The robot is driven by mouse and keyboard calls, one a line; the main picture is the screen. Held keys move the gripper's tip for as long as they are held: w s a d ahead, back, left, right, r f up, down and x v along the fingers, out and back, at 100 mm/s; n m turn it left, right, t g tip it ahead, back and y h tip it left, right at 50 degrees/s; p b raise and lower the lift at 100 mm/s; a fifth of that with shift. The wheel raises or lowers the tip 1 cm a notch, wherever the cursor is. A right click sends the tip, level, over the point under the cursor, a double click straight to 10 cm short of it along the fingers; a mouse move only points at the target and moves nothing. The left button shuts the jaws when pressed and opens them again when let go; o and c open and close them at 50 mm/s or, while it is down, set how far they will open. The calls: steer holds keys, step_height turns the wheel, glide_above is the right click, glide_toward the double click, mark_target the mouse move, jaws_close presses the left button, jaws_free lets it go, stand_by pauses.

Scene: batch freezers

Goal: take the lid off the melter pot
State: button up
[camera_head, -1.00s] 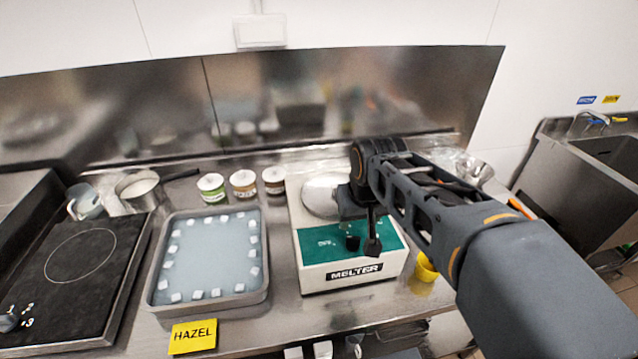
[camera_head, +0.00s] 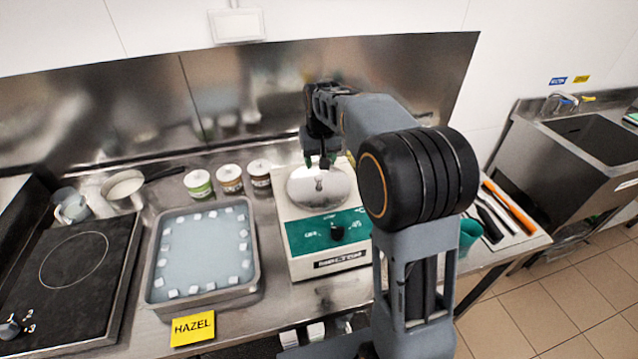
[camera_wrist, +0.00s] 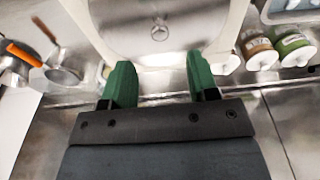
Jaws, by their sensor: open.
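The melter (camera_head: 302,262) is a white box with a green front panel and a black knob. Its round shiny metal lid (camera_head: 306,198) sits on top and has a small knob (camera_head: 319,182) in the middle. The lid also shows at the top of the wrist view (camera_wrist: 130,38), with its knob (camera_wrist: 159,30) ahead of the fingers. My gripper (camera_head: 320,162) is open and empty above the lid's back part. Its two green fingers straddle empty space in the wrist view (camera_wrist: 158,78). The pot under the lid is hidden.
A tray of blue liquid with white cubes (camera_head: 252,285) stands left of the melter, with a yellow HAZEL label (camera_head: 193,328) in front. Several jars (camera_head: 229,179) stand behind the tray. A hob (camera_head: 110,270) is far left; utensils (camera_head: 508,207) lie at right.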

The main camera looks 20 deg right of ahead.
mark_target(319, 177)
steer(key=shift+w+f+p, duration=0.15)
steer(key=shift+f+p, duration=0.15)
steer(key=shift+f, duration=0.85)
steer(key=shift+w+f+p, duration=0.2)
steer(key=shift+f+p, duration=0.05)
steer(key=shift+f, duration=0.9)
steer(key=shift+w+f+p, duration=0.15)
steer(key=shift+f+p, duration=0.15)
steer(key=shift+f, duration=0.85)
jaws_close()
